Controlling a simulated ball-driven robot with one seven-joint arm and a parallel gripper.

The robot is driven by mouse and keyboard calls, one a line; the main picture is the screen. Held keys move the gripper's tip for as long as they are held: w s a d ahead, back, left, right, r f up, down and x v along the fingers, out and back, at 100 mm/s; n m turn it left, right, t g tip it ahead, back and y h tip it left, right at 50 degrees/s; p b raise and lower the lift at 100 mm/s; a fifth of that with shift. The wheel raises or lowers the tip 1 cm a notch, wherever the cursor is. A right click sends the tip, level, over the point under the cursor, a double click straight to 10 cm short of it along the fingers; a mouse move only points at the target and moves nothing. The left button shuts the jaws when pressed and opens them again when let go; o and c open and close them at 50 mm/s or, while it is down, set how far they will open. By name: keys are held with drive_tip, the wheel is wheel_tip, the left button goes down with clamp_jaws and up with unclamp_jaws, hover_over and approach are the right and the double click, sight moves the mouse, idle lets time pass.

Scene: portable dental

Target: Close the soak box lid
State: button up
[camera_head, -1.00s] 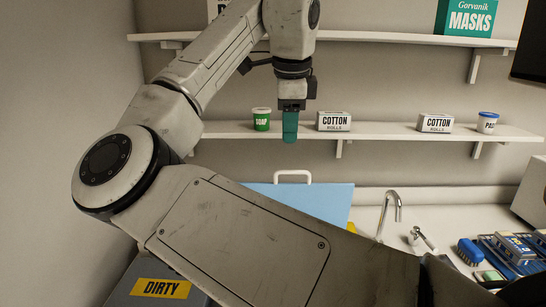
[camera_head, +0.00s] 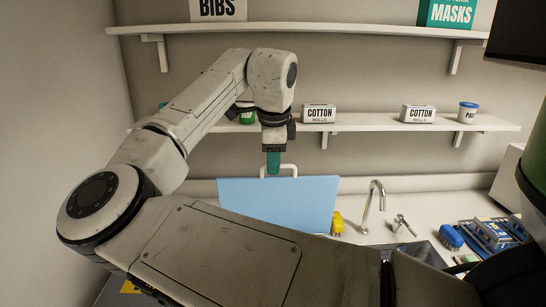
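The soak box lid appears to be the light blue panel (camera_head: 255,200) behind my forearm, standing raised with its broad face toward me. A white handle (camera_head: 294,170) rises from its top edge. My gripper (camera_head: 273,168) points down, with its teal fingers overlapping the left part of the handle in this view. I cannot tell whether they touch it. The fingers show as one narrow strip, so their opening cannot be judged. The lid's lower part and the box beneath it are hidden by my arm.
A counter holds a faucet (camera_head: 373,205), a yellow object (camera_head: 337,223), a blue brush (camera_head: 451,237) and a blue instrument rack (camera_head: 490,236) at right. A shelf with cotton boxes (camera_head: 319,113) runs along the wall behind my gripper. A second shelf (camera_head: 300,28) is above.

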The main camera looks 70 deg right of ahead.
drive_tip(key=shift+c, duration=0.4)
clamp_jaws()
idle(0.9)
